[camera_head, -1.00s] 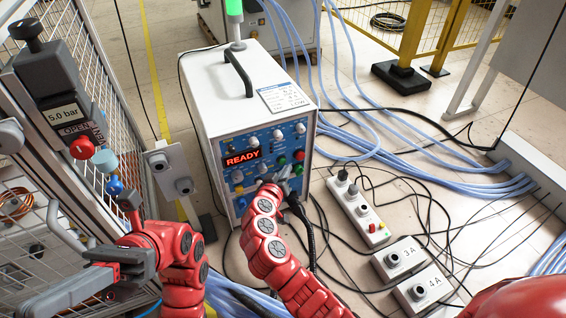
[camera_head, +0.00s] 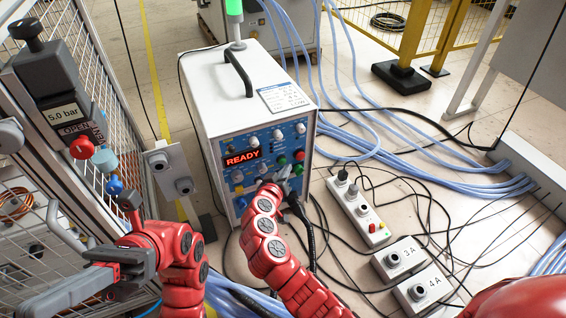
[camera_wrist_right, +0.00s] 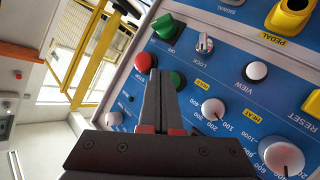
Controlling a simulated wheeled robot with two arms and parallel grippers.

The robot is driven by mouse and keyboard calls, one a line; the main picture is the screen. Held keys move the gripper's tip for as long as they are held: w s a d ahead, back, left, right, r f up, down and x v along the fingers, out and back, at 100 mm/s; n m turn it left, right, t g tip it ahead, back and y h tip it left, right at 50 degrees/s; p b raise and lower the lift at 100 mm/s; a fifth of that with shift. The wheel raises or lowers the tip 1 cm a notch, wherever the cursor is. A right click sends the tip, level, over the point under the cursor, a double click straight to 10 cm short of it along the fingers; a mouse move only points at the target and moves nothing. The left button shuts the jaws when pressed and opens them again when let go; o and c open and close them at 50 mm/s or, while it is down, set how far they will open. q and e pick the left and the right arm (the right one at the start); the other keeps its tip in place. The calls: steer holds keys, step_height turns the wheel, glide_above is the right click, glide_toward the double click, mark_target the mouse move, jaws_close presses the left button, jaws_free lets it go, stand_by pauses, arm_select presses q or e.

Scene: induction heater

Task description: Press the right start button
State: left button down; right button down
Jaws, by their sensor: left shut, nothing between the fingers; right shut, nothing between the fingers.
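The white heater unit (camera_head: 215,105) has a blue panel with a lit READY display (camera_head: 242,158). In the right wrist view a round green button (camera_wrist_right: 179,80) is partly hidden behind my right gripper (camera_wrist_right: 160,78). A red button (camera_wrist_right: 146,64) is beside the fingertips. The green button (camera_head: 281,161) and the red button (camera_head: 299,155) also show in the head view. My right gripper is shut and empty, its tips at the green button's edge; I cannot tell whether they touch it. My left gripper (camera_head: 65,290) is shut and empty at lower left, away from the panel.
A pressure valve unit (camera_head: 70,115) and mesh cage stand at left. Blue hoses (camera_head: 435,161), cables and a socket strip (camera_head: 358,208) lie on the floor at right.

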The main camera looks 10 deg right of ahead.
steer(key=shift+w+a, duration=0.15)
steer(key=shift+w, duration=0.25)
steer(key=shift+w+b, duration=0.35)
steer(key=shift+b, duration=0.2)
stand_by(0.4)
stand_by(0.3)
steer(key=shift+s, duration=0.8)
steer(key=s, duration=0.1)
steer(key=s+d, duration=0.1)
steer(key=s, duration=0.3)
steer(key=shift+d+p, duration=0.3)
steer(key=shift+p, duration=0.05)
steer(key=shift+w, duration=0.15)
